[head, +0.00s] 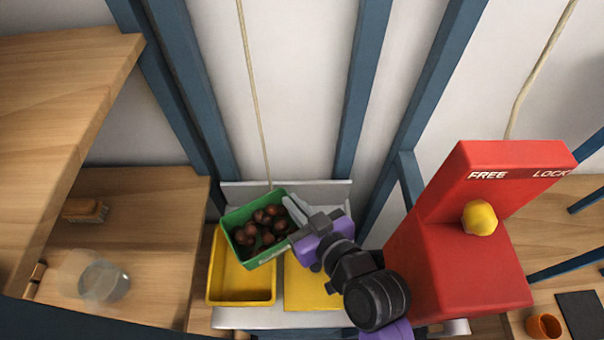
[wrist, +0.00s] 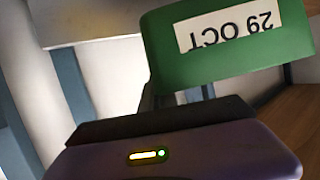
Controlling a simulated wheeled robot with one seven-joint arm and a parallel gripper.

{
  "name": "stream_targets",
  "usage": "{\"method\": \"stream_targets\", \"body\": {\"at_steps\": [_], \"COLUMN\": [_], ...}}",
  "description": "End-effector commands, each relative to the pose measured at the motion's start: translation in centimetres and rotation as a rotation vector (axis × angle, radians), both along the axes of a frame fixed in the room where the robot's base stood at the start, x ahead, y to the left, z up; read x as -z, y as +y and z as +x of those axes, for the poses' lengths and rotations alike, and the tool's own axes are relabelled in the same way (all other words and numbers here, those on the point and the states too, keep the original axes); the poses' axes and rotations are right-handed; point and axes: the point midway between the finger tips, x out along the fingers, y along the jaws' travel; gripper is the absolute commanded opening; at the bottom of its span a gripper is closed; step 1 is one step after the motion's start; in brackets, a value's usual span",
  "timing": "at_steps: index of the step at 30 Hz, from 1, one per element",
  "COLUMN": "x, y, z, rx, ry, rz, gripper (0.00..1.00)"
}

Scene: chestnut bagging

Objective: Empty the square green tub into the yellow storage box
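The square green tub (head: 233,222) holds several brown chestnuts and sits rotated over the back part of the yellow storage box (head: 241,299), seemingly raised above it. My gripper (head: 296,212) is at the tub's right side, with its grey fingers against that wall; it looks shut on it, though the far finger is hidden. The wrist view shows the green tub (wrist: 225,70) close up, with a white label reading "29 OCT" upside down. The front part of the yellow box that shows is empty; its back part is hidden under the tub.
A yellow panel (head: 306,290) lies right of the box on a pale surface. A large red block (head: 470,265) marked FREE and LOCK, with a yellow knob (head: 480,218), stands right of my arm. A clear glass (head: 103,280) and a brush (head: 85,211) are on the left wooden shelf.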

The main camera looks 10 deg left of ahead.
Motion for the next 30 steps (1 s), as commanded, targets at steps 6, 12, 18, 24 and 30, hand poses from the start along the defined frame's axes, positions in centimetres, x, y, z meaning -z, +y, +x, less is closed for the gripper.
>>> {"method": "stream_targets", "body": {"at_steps": [6,12,18,24,30], "x": [-0.5,-1.4,-2.1,-3.1,-4.0], "y": [0.2,0.8,1.2,2.3,3.4], "z": [-0.2,-0.7,-1.2,-2.1,-3.2], "rx": [-0.001,-0.002,-0.001,-0.001,-0.001], "ry": [-0.047,-0.187,-0.339,-0.46,-0.574], "rz": [-0.048,-0.192,-0.351,-0.477,-0.598], "gripper": [0.0,0.0,0.0,0.0,0.0]}}
